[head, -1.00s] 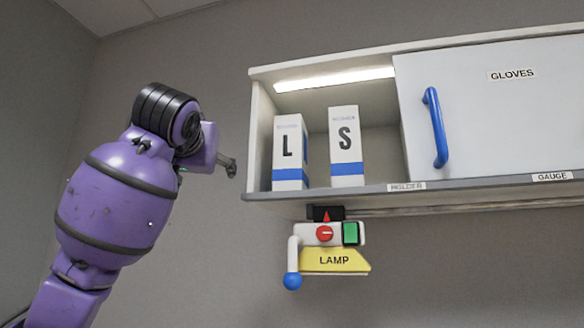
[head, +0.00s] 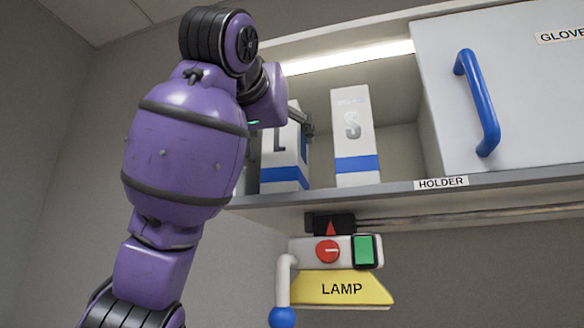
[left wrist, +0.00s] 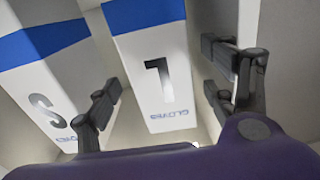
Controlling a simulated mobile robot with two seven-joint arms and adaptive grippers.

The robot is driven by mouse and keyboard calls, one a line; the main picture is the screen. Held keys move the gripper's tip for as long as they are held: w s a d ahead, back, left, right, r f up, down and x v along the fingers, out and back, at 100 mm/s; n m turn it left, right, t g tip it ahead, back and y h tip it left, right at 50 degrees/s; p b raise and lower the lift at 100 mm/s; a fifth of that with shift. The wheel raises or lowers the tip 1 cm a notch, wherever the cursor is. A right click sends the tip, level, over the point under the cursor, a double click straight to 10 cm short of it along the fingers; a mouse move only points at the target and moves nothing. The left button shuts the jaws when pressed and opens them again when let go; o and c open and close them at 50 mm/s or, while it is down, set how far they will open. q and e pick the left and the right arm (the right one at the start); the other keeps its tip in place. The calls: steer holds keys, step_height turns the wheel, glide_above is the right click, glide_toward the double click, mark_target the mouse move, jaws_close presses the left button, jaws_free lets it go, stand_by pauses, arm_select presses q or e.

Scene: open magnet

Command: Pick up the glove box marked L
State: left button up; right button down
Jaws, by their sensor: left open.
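The glove box marked L (head: 283,160) is white with a blue band and stands upright at the left of the open shelf. My left forearm and wrist partly hide it in the head view. In the left wrist view the L box (left wrist: 157,80) appears upside down between the fingers. My left gripper (left wrist: 162,82) is open, with one finger on each side of the box and visible gaps; one finger (head: 306,120) shows at its upper right in the head view. The similar box marked S (head: 355,140) stands to the right; it also shows in the left wrist view (left wrist: 48,85).
The shelf edge (head: 400,188) runs below the boxes, with a HOLDER label. A white door (head: 540,100) with a blue handle (head: 478,105) closes the right part. Under the shelf hangs a lamp panel (head: 342,288) with a red knob, green button and blue-ended lever.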

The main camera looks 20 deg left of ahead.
arm_select(q)
steer(key=shift+w+a, duration=0.1)
steer(key=shift+w, duration=0.8)
steer(key=w, duration=0.5)
steer(key=shift+a, duration=0.1)
arm_select(e)
steer(key=shift+s+d+f, duration=0.15)
steer(key=shift+s+f, duration=0.1)
steer(key=shift+s, duration=0.5)
arm_select(q)
steer(key=shift+s, duration=0.1)
steer(key=shift+c, duration=1.1)
steer(key=c, duration=1.1)
steer(key=shift+c, duration=1.3)
arm_select(e)
steer(key=shift+s, duration=0.1)
arm_select(q)
steer(key=shift+r, duration=0.15)
